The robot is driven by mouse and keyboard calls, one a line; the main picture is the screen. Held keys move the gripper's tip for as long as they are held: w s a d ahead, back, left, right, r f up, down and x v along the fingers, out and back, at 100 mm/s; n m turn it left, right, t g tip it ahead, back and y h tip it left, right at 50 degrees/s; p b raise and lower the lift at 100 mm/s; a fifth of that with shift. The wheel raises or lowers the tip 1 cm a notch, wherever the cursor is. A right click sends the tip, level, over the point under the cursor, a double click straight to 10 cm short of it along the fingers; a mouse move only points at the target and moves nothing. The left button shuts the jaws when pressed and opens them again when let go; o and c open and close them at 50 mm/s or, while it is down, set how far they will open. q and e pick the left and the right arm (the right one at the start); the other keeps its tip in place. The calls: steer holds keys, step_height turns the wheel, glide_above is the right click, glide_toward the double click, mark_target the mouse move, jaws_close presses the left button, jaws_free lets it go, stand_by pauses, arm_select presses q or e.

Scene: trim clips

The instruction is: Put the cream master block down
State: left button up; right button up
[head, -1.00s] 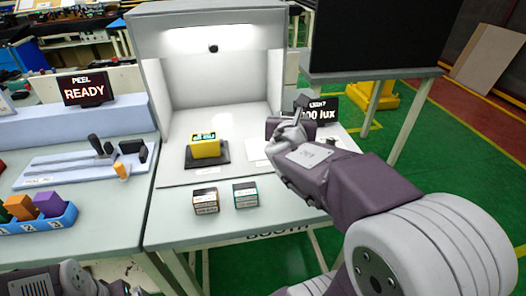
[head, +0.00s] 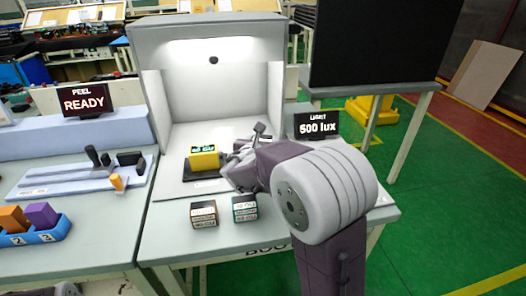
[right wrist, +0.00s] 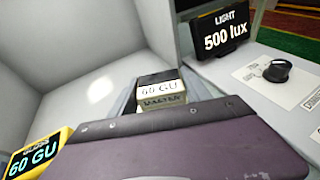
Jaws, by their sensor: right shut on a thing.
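The cream master block (right wrist: 161,90) shows in the right wrist view, with "60 GU" and "MASTER" on its labels. It sits between the fingers of my right gripper (head: 231,164), which is shut on it. In the head view the gripper is inside the light booth, low over its floor, just right of the yellow meter (head: 204,161). The block is hidden or too small to make out there. I cannot tell whether its underside touches the floor. The meter also shows in the right wrist view (right wrist: 35,154), reading 60 GU. My left gripper is out of view.
Two small labelled blocks, one brown-topped (head: 204,214) and one teal-topped (head: 244,208), stand at the table's front. The booth walls (head: 160,105) bound the back and sides. A "500 lux" display (head: 317,125) stands right. A blue tray (head: 38,232) with coloured blocks is left.

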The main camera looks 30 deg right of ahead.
step_height(320, 180, down, 4)
steer(key=shift+r+b, duration=0.25)
steer(key=shift+b, duration=0.2)
steer(key=shift+f+b, duration=0.2)
steer(key=shift+b, duration=0.1)
steer(key=o, duration=1.5)
steer(key=shift+c, duration=0.2)
steer(key=shift+r, duration=0.1)
